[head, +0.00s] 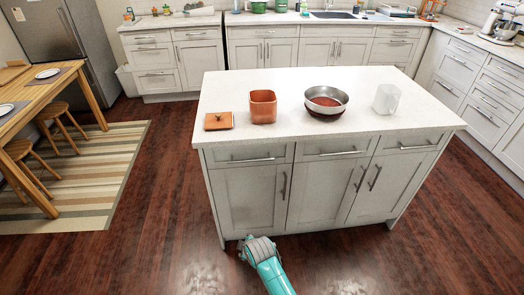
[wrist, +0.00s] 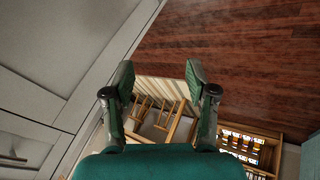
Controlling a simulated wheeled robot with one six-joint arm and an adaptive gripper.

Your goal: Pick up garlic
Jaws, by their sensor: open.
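I cannot make out any garlic in either view. On the kitchen island (head: 430,118) stand an orange-brown canister (head: 263,106), a flat orange-brown lid or box (head: 218,121) to its left, a metal pan (head: 327,99) with something reddish in it, and a clear container (head: 386,99). What the canister holds is hard to tell. My gripper (wrist: 160,70) is open and empty in the wrist view, its two dark green fingers well apart. In the head view my teal arm shows low in front of the island, below the countertop.
A wooden dining table (head: 48,84) with stools stands on a striped rug (head: 85,170) at the left. Counters with cabinets line the back and right. Wooden floor is free around the island. The wrist view shows pale cabinet fronts (wrist: 50,60) and a shelf with small jars (wrist: 245,145).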

